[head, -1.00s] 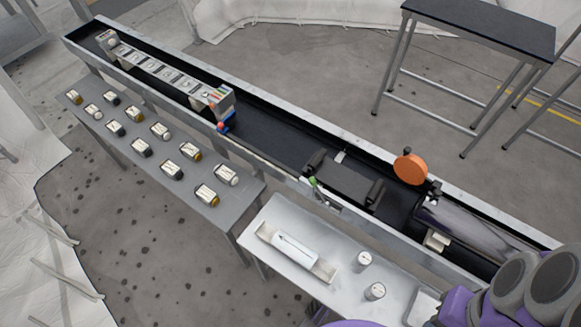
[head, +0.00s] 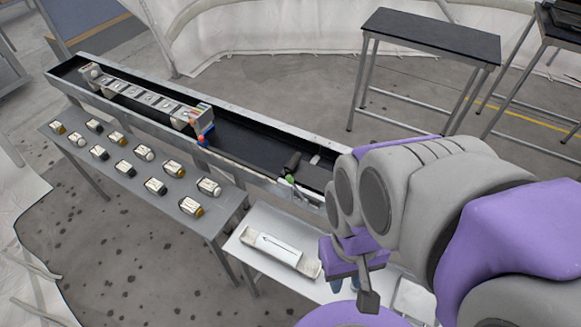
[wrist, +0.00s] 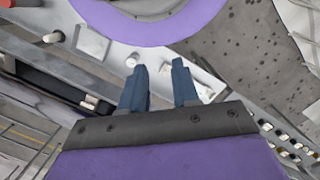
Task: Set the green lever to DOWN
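The green lever (head: 289,180) shows in the head view as a small green piece on the near side of the conveyor, just left of my arm. It is too small to tell whether it is up or down. My gripper is low over the white side table in the head view, to the right of and nearer than the lever. In the wrist view my gripper (wrist: 159,78) has its two blue fingers apart with nothing between them. I cannot make out the lever in the wrist view.
The long conveyor (head: 235,98) runs diagonally, with a panel of labelled slots (head: 150,96) on it. A grey table (head: 128,198) holds several small bottles. The white side table (head: 245,257) holds a tray with an arrow-marked cylinder (head: 278,250). A black-topped table (head: 432,36) stands behind.

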